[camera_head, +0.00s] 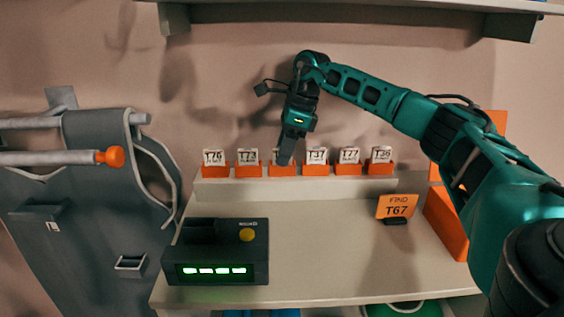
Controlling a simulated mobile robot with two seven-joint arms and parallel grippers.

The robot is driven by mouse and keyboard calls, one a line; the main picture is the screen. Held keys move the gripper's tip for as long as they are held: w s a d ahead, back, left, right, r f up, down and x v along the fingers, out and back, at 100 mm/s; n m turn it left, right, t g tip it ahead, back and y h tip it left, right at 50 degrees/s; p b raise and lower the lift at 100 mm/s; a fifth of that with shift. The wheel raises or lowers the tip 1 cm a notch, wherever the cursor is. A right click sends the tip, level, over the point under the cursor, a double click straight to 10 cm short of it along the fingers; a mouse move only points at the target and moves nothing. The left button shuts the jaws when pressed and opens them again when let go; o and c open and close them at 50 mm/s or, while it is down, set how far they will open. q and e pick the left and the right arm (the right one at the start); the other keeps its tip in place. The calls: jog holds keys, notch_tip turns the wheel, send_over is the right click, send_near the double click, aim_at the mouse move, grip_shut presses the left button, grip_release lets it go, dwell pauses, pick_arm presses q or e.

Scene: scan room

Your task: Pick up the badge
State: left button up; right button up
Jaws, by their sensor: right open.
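Several white badges stand upright in orange holders in a row on a raised ledge. An orange sign (397,207) reads "FIND T67". My right gripper (285,158) points down at the third badge from the left (277,156) and covers most of it, so I cannot read its label. The gripper is open; I cannot tell whether its fingers are around the badge or in front of it. The badges left of it (213,157) (247,157) and right of it (316,155) (349,155) (381,154) show printed labels. My left gripper is not in view.
A black scanner box (216,252) with a green lit display and a yellow button stands at the front left of the table (320,260). An orange panel (446,222) stands at the right. A shelf (350,16) hangs above.

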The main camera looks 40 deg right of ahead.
grip_shut()
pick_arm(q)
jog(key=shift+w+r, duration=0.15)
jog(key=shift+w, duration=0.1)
pick_arm(e)
jog(key=shift+r, duration=0.1)
notch_tip(320, 180, up, 3)
jog(key=shift+r, duration=0.2)
jog(key=shift+s+a, duration=0.25)
pick_arm(q)
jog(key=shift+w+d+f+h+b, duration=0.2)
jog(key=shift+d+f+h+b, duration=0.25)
jog(key=shift+b, duration=0.65)
pick_arm(e)
jog(key=s+a, duration=1.1)
jog(key=s, duration=0.2)
jog(key=shift+s, duration=0.15)
